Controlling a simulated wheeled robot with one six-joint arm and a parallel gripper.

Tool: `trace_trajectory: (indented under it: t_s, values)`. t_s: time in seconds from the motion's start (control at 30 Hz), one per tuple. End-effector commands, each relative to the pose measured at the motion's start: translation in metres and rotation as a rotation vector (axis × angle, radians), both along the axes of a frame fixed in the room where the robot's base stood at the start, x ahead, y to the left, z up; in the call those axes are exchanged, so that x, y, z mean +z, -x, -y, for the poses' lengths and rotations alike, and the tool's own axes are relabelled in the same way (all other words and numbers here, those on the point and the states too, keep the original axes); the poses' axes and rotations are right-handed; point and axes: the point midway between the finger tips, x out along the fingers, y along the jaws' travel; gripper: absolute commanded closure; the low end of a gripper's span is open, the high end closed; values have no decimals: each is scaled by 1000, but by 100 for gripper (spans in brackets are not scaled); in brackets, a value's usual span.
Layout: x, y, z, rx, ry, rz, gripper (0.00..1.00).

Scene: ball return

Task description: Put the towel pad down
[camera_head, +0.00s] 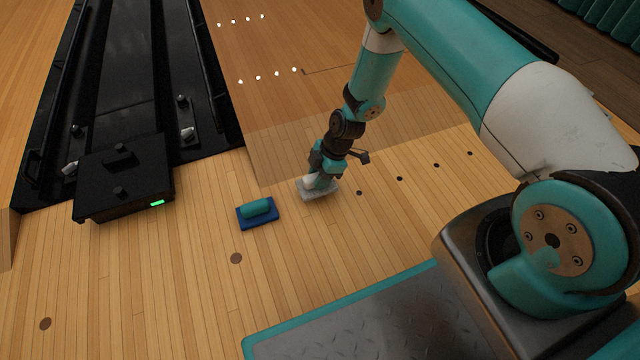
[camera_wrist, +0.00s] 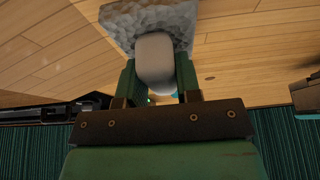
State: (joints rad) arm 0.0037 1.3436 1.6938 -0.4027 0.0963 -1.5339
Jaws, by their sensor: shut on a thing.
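The towel pad is a light grey textured pad (camera_head: 329,190) with a whitish rounded grip on top. My gripper (camera_head: 318,176) is shut on that grip, with the pad below the fingers, at or just above the wooden lane floor; I cannot tell whether it touches. In the wrist view the grey pad (camera_wrist: 118,18) shows behind the pale grip, and the two green fingers of my gripper (camera_wrist: 157,75) press on the grip's sides. Part of the pad is hidden by the gripper in the head view.
A blue pad with a teal grip (camera_head: 257,208) lies on the floor to the left. A black machine box with a green light (camera_head: 125,180) stands further left, at the end of dark gutter tracks (camera_head: 125,60). Bare floor lies in front of both pads.

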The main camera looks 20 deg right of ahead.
Motion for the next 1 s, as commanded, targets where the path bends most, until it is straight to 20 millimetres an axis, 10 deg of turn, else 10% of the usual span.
trace_trajectory:
  t_s: [0.47,0.5,0.6,1.0]
  values:
    - [-26,0,0,0,0,-1,94]
    - [-26,0,0,0,0,-1,66]
    - [-25,0,0,0,0,-1,43]
    - [-13,0,3,-1,0,0,43]
